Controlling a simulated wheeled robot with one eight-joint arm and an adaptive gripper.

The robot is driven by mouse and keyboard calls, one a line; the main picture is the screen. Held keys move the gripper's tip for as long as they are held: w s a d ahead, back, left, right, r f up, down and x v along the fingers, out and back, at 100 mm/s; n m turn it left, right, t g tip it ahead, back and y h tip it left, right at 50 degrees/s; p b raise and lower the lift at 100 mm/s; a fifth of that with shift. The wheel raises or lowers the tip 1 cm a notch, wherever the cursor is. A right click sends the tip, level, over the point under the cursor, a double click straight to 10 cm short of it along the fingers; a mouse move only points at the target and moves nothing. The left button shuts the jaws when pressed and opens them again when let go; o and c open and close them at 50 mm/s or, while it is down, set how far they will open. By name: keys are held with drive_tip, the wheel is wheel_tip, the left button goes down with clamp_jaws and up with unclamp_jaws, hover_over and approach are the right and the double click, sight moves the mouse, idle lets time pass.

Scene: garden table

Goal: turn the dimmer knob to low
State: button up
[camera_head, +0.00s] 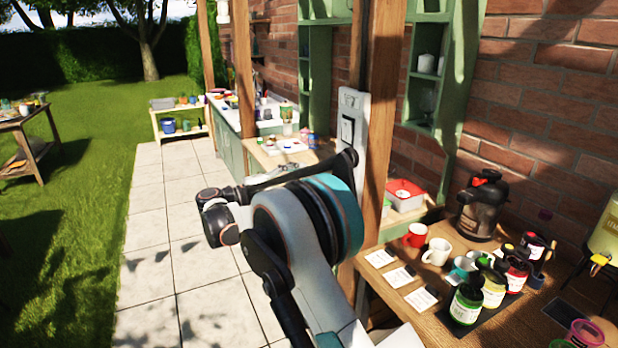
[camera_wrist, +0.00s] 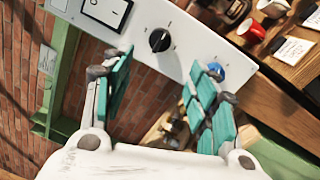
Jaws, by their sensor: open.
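A black round knob (camera_wrist: 160,40) with a pale pointer mark sits on a white panel (camera_wrist: 183,33) in the wrist view; it looks like the dimmer knob. My gripper (camera_wrist: 160,66) is open, its teal-padded fingers on either side below the knob, with nothing between them. The knob is clear of both fingers in the picture; the distance in depth is hard to tell. In the head view the white panel (camera_head: 353,103) is on the wooden post, and my arm hides its lower part and the knob.
A blue knob (camera_wrist: 217,71) is on the panel near the right finger, and a rocker switch (camera_wrist: 108,10) is at its other end. Mugs (camera_head: 437,251), bottles (camera_head: 466,302) and a dark urn (camera_head: 482,207) stand on the wooden counter (camera_head: 507,325) at right. The paving (camera_head: 160,240) at left is clear.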

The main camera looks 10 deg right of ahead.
sight(336, 167)
drive_tip(key=shift+a, duration=0.1)
drive_tip(key=w+d+b, duration=0.1)
drive_tip(key=d, duration=0.2)
drive_tip(key=w+d+n+g+b, duration=0.1)
drive_tip(key=d, duration=0.3)
drive_tip(key=w+d+r+n+g, duration=0.1)
drive_tip(key=w+d, duration=0.1)
drive_tip(key=d, duration=0.2)
drive_tip(key=shift+d+b, duration=0.25)
drive_tip(key=shift+b, duration=0.15)
idle(0.4)
drive_tip(key=c, duration=1.1)
drive_tip(key=shift+o, duration=0.2)
